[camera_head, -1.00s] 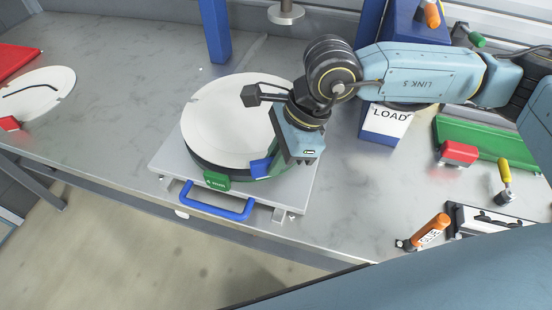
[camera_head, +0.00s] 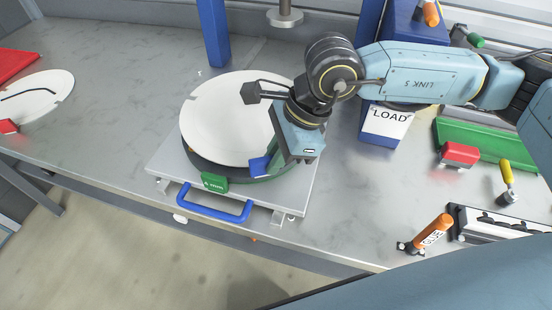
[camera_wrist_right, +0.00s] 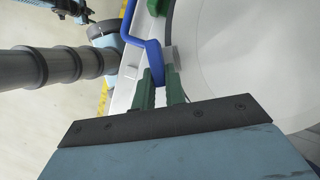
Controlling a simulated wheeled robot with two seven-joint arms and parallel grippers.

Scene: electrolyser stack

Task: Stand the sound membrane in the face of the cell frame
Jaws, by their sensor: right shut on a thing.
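The white disc-shaped membrane (camera_head: 225,120) lies almost flat over the round dark cell frame (camera_head: 205,170) in the middle of the head view. It covers most of the frame; I cannot tell whether it touches the frame or sits just above it. My right gripper (camera_head: 279,162) is at the disc's near right edge, shut on its blue tab (camera_head: 259,165). In the right wrist view, the gripper's green fingers (camera_wrist_right: 160,90) close on the blue tab (camera_wrist_right: 156,66), with the white disc (camera_wrist_right: 225,50) to the right. My left gripper is not in view.
The frame stands on a grey plate (camera_head: 168,160) with a blue handle (camera_head: 215,208) and a green tag (camera_head: 214,182). Another white disc (camera_head: 50,88), with a black line and a red tab (camera_head: 8,126), lies far left. A blue LOAD block (camera_head: 383,130) and a blue post (camera_head: 214,35) stand nearby.

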